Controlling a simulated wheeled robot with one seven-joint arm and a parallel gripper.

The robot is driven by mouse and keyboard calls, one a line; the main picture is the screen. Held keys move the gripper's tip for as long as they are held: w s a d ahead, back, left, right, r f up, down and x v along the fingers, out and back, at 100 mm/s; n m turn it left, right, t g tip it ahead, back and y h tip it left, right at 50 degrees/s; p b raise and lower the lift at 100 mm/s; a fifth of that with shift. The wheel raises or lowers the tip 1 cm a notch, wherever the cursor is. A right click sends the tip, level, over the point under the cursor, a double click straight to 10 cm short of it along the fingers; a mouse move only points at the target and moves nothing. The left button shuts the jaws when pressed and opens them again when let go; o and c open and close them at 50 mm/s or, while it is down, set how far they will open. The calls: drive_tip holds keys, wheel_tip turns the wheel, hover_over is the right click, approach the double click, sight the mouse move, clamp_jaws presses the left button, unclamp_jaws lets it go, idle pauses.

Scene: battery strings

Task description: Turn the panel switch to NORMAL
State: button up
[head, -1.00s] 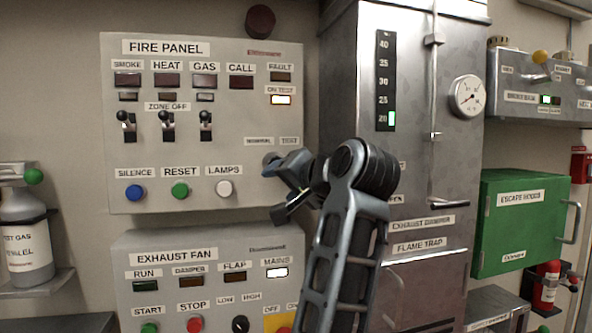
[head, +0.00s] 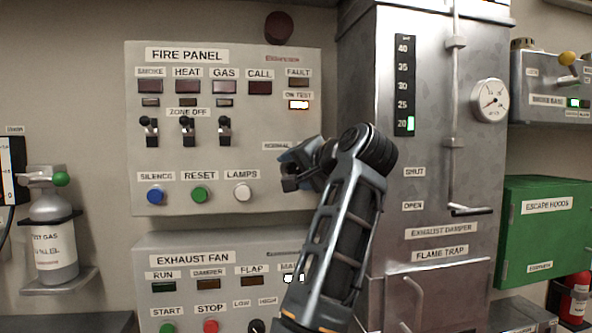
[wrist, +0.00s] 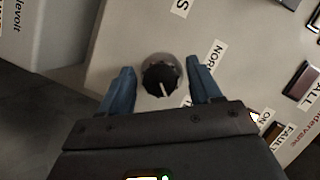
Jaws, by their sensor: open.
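The panel switch (wrist: 161,80) is a round black knob with a pale pointer line on a grey collar. It shows in the wrist view, between my gripper's (wrist: 163,76) two open blue fingers, which stand apart from it on either side. A label beginning "NOR" (wrist: 213,62) is beside the knob, partly covered by a finger. In the head view the fire panel (head: 235,150) carries a NORMAL label (head: 276,146), and my gripper (head: 286,172) is just below it, hiding the knob. The ON TEST lamp (head: 299,105) is lit.
Zone switches (head: 187,130) and the blue, green and white push buttons (head: 199,194) are left of my gripper. The exhaust fan panel (head: 200,240) is below. The steel exhaust damper cabinet (head: 425,160) stands right of my arm.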

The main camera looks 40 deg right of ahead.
drive_tip(key=shift+w, duration=0.2)
drive_tip(key=shift+c, duration=0.3)
drive_tip(key=c, duration=1)
drive_tip(key=shift+o, duration=0.2)
